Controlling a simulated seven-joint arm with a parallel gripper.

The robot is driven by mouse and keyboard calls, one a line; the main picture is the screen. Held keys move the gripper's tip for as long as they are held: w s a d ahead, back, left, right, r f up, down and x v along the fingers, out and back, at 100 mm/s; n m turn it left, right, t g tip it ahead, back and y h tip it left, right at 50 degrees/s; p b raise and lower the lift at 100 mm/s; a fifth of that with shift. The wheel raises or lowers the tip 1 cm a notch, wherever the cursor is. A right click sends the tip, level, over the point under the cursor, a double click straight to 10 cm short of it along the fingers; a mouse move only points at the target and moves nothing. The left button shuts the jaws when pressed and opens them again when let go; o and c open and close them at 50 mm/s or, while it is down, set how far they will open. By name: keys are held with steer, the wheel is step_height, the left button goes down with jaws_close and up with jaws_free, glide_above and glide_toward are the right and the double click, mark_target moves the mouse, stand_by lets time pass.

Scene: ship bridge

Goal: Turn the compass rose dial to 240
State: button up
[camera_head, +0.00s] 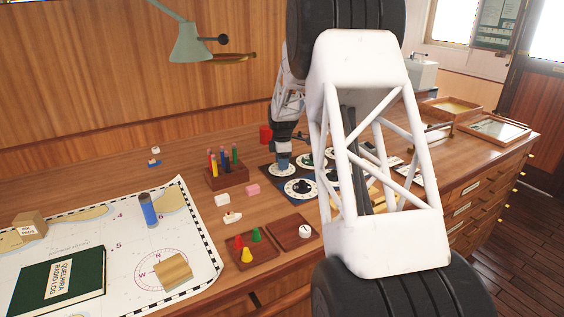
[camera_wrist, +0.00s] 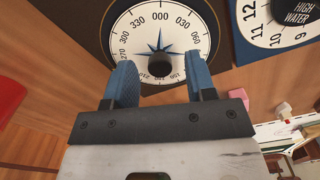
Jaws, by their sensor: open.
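The compass rose dial (camera_wrist: 160,38) is a white disc with degree numbers, a blue star and a black centre knob (camera_wrist: 159,61), on a dark panel. In the wrist view 000 is at the top, and its lower rim is partly hidden behind my fingers. My gripper (camera_wrist: 160,78) is open, with its two blue fingers apart on either side of the knob in the picture. I cannot tell how high above the dial they are. In the head view my gripper (camera_head: 284,164) is over a white dial (camera_head: 284,172), mostly hidden beneath it.
A HIGH WATER dial (camera_wrist: 285,18) lies beside the compass dial. Other dials (camera_head: 299,188) are close by on the panel. A rack of coloured pegs (camera_head: 226,178) and a pink block (camera_head: 253,190) stand left of it. My own arm hides part of the desk at right.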

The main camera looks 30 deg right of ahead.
steer(key=shift+r, duration=3.9)
steer(key=shift+s+a+r, duration=0.15)
steer(key=shift+a+r, duration=0.05)
steer(key=s+a+r+m+t, duration=0.1)
steer(key=s+a+r+m, duration=0.4)
steer(key=s+a, duration=0.55)
steer(key=s+a+r+m, duration=0.2)
steer(key=s+a+r, duration=0.4)
steer(key=s+a, duration=0.5)
steer(key=s+a+f+m, duration=0.1)
steer(key=s+a+m, duration=0.1)
steer(key=s, duration=0.7)
steer(key=s+a+f+m+t, duration=0.1)
steer(key=s+a+f+m, duration=0.1)
steer(key=s, duration=0.7)
steer(key=s+a+f+m, duration=0.1)
steer(key=s+a+m, duration=0.2)
steer(key=s, duration=0.7)
steer(key=a, duration=0.2)
steer(key=shift+a+f+t, duration=0.3)
steer(key=shift+a, duration=0.05)
